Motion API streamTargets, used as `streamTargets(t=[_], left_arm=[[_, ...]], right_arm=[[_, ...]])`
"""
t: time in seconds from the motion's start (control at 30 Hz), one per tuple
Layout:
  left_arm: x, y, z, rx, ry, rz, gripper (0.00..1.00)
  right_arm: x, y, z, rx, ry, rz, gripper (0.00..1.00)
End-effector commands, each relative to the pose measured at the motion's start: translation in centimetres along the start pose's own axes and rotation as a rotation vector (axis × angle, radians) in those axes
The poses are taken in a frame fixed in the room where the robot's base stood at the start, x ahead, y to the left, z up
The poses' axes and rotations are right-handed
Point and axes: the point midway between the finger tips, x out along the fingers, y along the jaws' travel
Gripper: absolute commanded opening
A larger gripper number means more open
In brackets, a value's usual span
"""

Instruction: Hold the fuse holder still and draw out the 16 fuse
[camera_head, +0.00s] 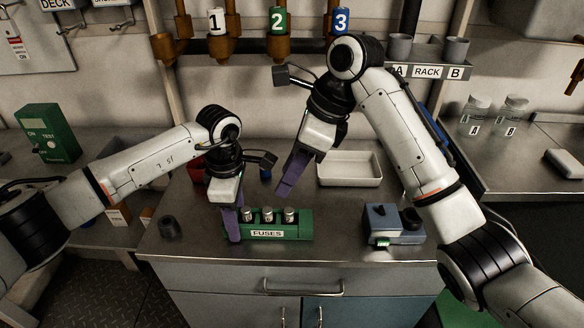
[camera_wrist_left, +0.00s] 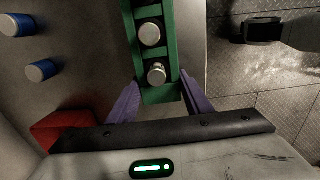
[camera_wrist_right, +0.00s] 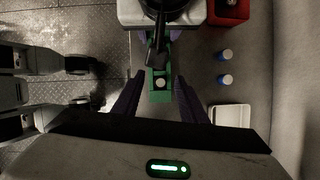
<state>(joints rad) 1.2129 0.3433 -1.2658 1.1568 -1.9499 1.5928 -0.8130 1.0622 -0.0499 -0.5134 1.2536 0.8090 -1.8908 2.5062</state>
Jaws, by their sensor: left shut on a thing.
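The green fuse holder (camera_head: 291,230), labelled FUSES, stands on the metal counter near its front edge. Three silver-capped fuses (camera_head: 267,215) stand upright in it in a row; I cannot read their ratings. My left gripper (camera_head: 234,232) is shut on the left end of the holder; in the left wrist view its purple fingers lie on both sides of the holder (camera_wrist_left: 158,94). My right gripper (camera_head: 283,190) is open and empty, above and behind the holder. In the right wrist view the holder (camera_wrist_right: 157,94) shows below and between its fingers, partly hidden by my left arm.
A white tray (camera_head: 350,180) is at the back right, and a blue-grey device (camera_head: 394,229) stands right of the holder. A dark cup (camera_head: 169,227) stands at left. The counter between holder and device is clear.

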Motion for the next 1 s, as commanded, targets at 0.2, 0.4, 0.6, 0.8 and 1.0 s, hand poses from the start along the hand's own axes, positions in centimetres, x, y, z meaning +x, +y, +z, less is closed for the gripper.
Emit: streamTargets(t=[0.2,0.4,0.6,0.8,1.0], left_arm=[[-0.1,0.0,0.1,0.0,-0.002,0.001,0.2],[-0.1,0.0,0.1,0.0,-0.002,0.001,0.2],[-0.1,0.0,0.1,0.0,-0.002,0.002,0.2],[-0.1,0.0,0.1,0.0,-0.002,0.002,0.2],[-0.1,0.0,0.1,0.0,-0.002,0.001,0.2]], right_arm=[[4.0,0.1,-0.1,0.0,0.002,0.004,0.39],[7.7,0.1,-0.1,0.0,0.002,0.004,0.39],[10.2,0.1,-0.1,-0.002,0.001,0.003,0.39],[11.0,0.0,0.0,-0.003,0.0,0.001,0.39],[11.1,0.0,0.0,-0.003,-0.001,0.001,0.39]])
